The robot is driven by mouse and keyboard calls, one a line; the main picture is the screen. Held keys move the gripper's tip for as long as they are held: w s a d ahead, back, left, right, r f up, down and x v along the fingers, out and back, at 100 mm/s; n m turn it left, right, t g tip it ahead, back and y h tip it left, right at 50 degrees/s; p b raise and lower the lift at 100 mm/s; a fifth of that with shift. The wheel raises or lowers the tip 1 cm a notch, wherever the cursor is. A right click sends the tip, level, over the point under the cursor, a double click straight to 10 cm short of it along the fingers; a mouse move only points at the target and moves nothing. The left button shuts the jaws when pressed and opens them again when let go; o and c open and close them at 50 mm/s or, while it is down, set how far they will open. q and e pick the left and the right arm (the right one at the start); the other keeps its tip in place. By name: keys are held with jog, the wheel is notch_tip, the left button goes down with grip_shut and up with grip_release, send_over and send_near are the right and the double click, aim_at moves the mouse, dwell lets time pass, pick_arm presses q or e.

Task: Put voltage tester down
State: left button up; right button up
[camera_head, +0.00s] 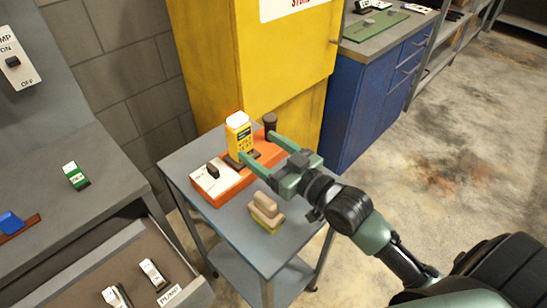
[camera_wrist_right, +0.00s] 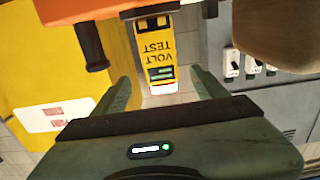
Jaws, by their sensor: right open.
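The yellow voltage tester (camera_head: 239,133) stands upright on the orange base (camera_head: 225,184) on the small grey-blue table (camera_head: 272,248). It has a pale top and a dark label. My right gripper (camera_head: 257,147) is open, its two fingers reaching toward the tester from the right. In the right wrist view the tester (camera_wrist_right: 159,55) appears upside down, with "VOLT TEST" readable, and lies ahead between the open fingers (camera_wrist_right: 160,85), with gaps at both sides. Its lower end meets a dark holder on the base. My left gripper is not in view.
A dark round knob (camera_head: 270,122) stands beside the tester. A black switch (camera_head: 212,170) is on the base's white plate. A beige and yellow block (camera_head: 266,212) sits nearer the table's front. The yellow cabinet (camera_head: 215,55) stands behind.

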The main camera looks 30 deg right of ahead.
jog(key=shift+v, duration=1.9)
